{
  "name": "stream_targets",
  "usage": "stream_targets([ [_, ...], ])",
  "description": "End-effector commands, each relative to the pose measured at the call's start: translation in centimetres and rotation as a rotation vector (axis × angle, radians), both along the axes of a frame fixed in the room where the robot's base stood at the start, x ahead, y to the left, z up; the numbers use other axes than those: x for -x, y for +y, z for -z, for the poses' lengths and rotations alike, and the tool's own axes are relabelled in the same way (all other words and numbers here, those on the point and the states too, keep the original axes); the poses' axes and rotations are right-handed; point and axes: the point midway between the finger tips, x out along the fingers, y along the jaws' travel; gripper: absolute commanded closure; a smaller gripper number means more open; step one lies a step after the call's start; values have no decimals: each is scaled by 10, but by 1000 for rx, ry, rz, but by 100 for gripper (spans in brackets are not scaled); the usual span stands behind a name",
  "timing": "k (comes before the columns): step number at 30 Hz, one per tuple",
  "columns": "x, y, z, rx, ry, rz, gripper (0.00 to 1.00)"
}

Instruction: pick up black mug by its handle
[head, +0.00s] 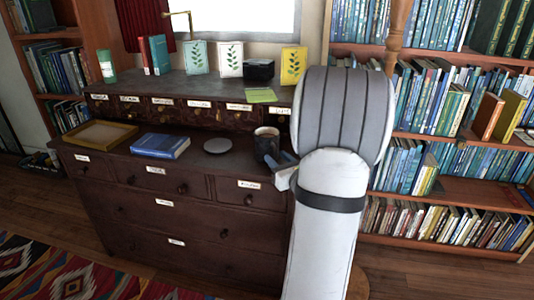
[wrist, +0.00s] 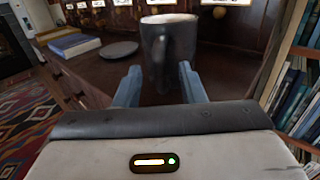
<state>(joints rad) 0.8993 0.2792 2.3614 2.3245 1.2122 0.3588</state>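The black mug (head: 267,146) stands upright on the right end of the dresser's lower top, with a light-coloured content at its rim. In the wrist view the mug (wrist: 177,40) is straight ahead, its handle (wrist: 160,62) facing me. My gripper (wrist: 158,80) is open, with one blue finger on each side of the handle in the picture. I cannot tell whether the fingers reach around the handle or stop short of it. In the head view my arm partly hides my gripper (head: 284,168), which is close in front of the mug.
A grey round coaster (head: 217,145) and a blue book (head: 160,145) lie left of the mug, with a wooden tray (head: 100,134) farther left. The drawer row (head: 190,110) rises behind. A bookcase (head: 450,190) stands to the right.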

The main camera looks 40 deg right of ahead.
Motion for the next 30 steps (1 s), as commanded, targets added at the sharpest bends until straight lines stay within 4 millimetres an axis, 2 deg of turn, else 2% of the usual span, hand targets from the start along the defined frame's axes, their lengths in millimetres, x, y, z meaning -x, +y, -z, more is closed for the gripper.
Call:
stream_targets([
  [5, -22, -3, 1, 1, -1, -3, 64],
  [13, -25, -4, 0, 1, 0, -2, 64],
  [26, -25, -3, 0, 1, 0, -3, 98],
  [30, -25, -3, 0, 1, 0, -3, 100],
])
